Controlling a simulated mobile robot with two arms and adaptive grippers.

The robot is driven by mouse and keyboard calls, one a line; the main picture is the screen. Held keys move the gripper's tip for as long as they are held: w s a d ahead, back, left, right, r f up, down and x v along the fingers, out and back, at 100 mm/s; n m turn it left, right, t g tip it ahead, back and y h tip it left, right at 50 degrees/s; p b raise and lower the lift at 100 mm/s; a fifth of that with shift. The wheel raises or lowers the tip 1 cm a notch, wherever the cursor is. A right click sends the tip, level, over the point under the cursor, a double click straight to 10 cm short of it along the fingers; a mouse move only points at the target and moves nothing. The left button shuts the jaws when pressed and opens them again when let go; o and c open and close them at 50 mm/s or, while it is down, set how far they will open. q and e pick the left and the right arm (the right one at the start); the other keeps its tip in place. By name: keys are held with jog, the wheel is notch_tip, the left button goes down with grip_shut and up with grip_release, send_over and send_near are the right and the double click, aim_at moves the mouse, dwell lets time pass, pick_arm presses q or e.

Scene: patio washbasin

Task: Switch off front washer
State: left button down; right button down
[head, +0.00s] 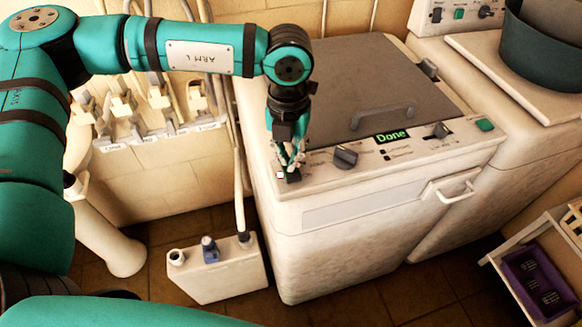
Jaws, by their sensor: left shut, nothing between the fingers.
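The front washer (335,235) is a white machine with a grey lid (375,75) that is closed. Its control panel (320,171) runs along the front top edge. A small green display (392,136) reads "Done". The panel has a dark grey knob (346,157), a second knob (437,131) and a green button (485,125) at the right end. My left gripper (291,168) is shut and points down at the panel's left end. A small dark switch (293,177) sits right at its fingertips; whether they touch it, I cannot tell. My right gripper is not in view.
A second washer (510,170) stands behind to the right, with a dark green tub (545,50) on top. A white canister (218,272) stands on the tiled floor at front left.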

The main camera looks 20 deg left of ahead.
pick_arm(q)
jog(key=shift+s+f, duration=0.1)
jog(key=shift+f, duration=0.05)
notch_tip(320, 180, up, 2)
jog(key=shift+p, duration=0.3)
jog(key=shift+r+p, duration=0.85)
jog(key=shift+r, duration=1.65)
